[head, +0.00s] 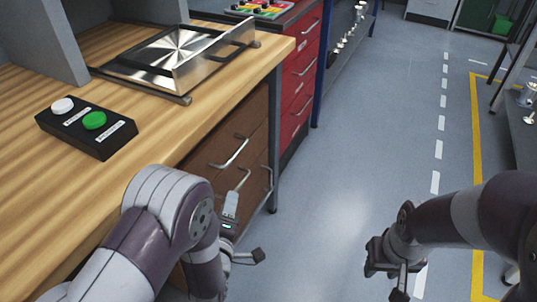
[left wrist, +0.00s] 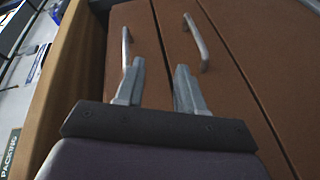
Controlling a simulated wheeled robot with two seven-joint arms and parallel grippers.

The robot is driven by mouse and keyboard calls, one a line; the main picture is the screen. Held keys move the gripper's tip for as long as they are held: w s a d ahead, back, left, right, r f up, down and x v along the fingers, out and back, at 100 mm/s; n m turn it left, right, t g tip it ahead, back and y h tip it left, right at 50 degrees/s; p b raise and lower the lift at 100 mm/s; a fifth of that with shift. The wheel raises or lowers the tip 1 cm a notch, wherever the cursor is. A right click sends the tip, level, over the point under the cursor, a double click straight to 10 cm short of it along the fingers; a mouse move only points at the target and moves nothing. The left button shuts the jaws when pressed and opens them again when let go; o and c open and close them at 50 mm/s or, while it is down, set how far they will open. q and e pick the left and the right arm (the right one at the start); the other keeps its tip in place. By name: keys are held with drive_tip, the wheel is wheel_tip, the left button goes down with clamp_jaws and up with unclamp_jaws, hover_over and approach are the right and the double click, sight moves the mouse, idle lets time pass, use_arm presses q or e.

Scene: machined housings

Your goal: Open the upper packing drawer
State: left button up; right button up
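The packing bench has brown drawers under its wooden top. The upper packing drawer (head: 225,137) looks shut, with a metal bar handle (head: 232,152); this handle also shows in the left wrist view (left wrist: 125,47). The lower drawer's handle (left wrist: 196,42) is right of it there. My left gripper (head: 240,229) is in front of the drawers, partly hidden by its own arm. In the left wrist view its fingers (left wrist: 158,82) are apart with nothing between them. The left finger overlaps the upper handle's near end; contact cannot be told. My right gripper (head: 388,268) hangs over the floor, away from the drawers.
A black button box (head: 85,127) with white and green buttons and a metal tray-like fixture (head: 175,57) stand on the wooden top (head: 150,120). A red drawer cabinet (head: 300,80) stands beyond. The blue-grey floor (head: 370,130) right of the bench is clear.

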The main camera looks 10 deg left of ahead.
use_arm(q)
drive_tip(key=n+t, duration=0.2)
approach(234, 154)
drive_tip(key=w+b, duration=0.3)
drive_tip(key=w, duration=0.6)
drive_tip(key=shift+w+a+f, duration=0.1)
drive_tip(key=shift+w, duration=0.5)
clamp_jaws()
